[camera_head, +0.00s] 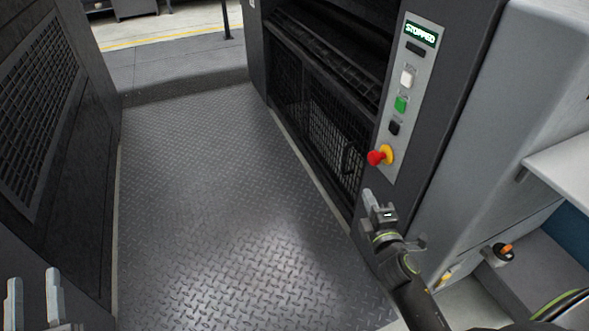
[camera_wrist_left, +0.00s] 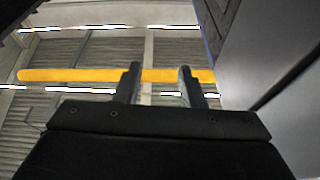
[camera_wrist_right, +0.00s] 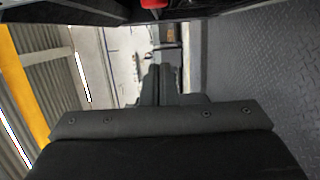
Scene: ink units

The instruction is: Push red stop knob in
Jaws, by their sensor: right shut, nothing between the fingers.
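The red stop knob (camera_head: 375,158) sticks out from a yellow collar (camera_head: 387,154) at the bottom of the control strip (camera_head: 407,110) on the dark machine front. A red piece of the knob (camera_wrist_right: 153,4) shows at the top edge of the right wrist view. My right gripper (camera_head: 370,196) is shut and empty, just below the knob in the head view and apart from it. My left gripper (camera_head: 34,284) is at the lower left of the head view, far from the knob. Its fingers are apart and empty in the left wrist view (camera_wrist_left: 158,72).
A display reading STOPPED (camera_head: 420,34) tops the strip, with white (camera_head: 407,78), green (camera_head: 401,104) and black (camera_head: 394,128) buttons below it. A mesh guard (camera_head: 335,130) stands left of the strip. The tread-plate floor (camera_head: 210,190) is clear. A grey shelf (camera_head: 565,160) juts out at right.

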